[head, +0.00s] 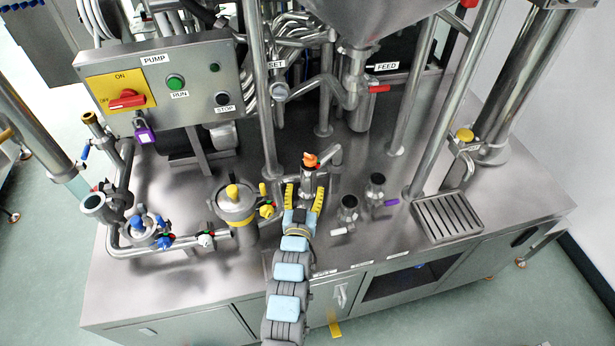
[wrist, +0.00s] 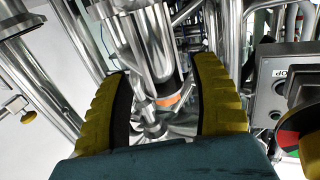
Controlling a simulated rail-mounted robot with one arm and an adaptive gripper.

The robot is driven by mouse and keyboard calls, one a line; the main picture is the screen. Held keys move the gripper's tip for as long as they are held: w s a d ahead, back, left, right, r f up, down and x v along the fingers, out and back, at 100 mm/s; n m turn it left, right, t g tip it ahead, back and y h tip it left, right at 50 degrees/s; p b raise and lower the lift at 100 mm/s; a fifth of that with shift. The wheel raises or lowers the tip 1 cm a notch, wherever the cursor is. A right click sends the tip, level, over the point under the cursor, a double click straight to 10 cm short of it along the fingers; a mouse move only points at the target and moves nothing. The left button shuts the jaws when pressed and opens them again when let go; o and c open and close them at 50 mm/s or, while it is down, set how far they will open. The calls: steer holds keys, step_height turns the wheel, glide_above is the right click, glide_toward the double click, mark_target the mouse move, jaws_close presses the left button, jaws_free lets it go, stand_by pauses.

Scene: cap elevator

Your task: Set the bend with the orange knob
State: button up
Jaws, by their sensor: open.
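The orange knob (head: 310,159) sits on top of a short steel pipe fitting in the middle of the steel deck. A steel bend (head: 335,154) curves off just right of it. My gripper (head: 305,190) is in front of this fitting, with its yellow fingers apart on either side of its lower part. In the wrist view my gripper (wrist: 158,75) is open, and steel pipework shows between the fingers. An orange band (wrist: 176,97) shows there too, partly hidden. I cannot tell whether the fingers touch the fitting.
A label reading SET (head: 276,64) is on the pipework behind. The pump box (head: 160,85) stands at the back left. A yellow-topped steel pot (head: 236,205) is close on the left. Two short black-topped ports (head: 348,203) (head: 376,185) are on the right, before a drain grate (head: 447,217).

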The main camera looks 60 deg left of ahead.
mark_target(307, 182)
steer(key=shift+x, duration=2.55)
steer(key=shift+f, duration=0.1)
jaws_close()
